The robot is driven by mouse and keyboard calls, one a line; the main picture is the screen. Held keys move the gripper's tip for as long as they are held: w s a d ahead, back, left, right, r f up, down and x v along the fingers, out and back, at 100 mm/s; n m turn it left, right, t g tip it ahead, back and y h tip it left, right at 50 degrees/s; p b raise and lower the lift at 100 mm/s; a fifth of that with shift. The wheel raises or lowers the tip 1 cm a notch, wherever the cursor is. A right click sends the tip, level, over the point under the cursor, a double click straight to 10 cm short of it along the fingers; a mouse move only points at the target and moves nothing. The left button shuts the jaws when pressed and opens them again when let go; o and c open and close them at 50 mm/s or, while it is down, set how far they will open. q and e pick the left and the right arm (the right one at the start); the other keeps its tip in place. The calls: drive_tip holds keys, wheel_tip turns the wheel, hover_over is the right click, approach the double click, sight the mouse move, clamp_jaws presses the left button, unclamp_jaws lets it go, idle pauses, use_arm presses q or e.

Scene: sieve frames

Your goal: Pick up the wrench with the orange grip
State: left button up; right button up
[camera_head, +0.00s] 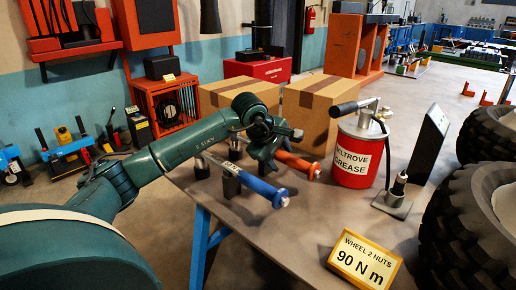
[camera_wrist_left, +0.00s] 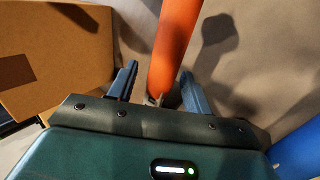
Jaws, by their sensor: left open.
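The wrench with the orange grip (camera_head: 297,163) lies along the bench beside a blue-gripped wrench (camera_head: 257,186). My left gripper (camera_head: 273,165) is over the orange wrench and hides part of it in the head view. In the left wrist view the orange grip (camera_wrist_left: 176,40) runs between the two open fingers (camera_wrist_left: 160,72), closer to the right one. The jaws are not closed on it. A bit of the blue grip (camera_wrist_left: 300,152) shows at the lower right of the wrist view. My right gripper is not in view.
Cardboard boxes (camera_head: 320,108) stand behind the wrenches; one also shows in the left wrist view (camera_wrist_left: 50,60). A red grease can (camera_head: 354,155) stands to the right. A yellow torque sign (camera_head: 364,262) is at the front, near large tyres (camera_head: 462,215). The bench's front middle is clear.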

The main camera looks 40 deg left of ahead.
use_arm(q)
drive_tip(key=shift+w+f, duration=0.1)
clamp_jaws()
drive_tip(key=shift+r, duration=0.2)
idle(0.6)
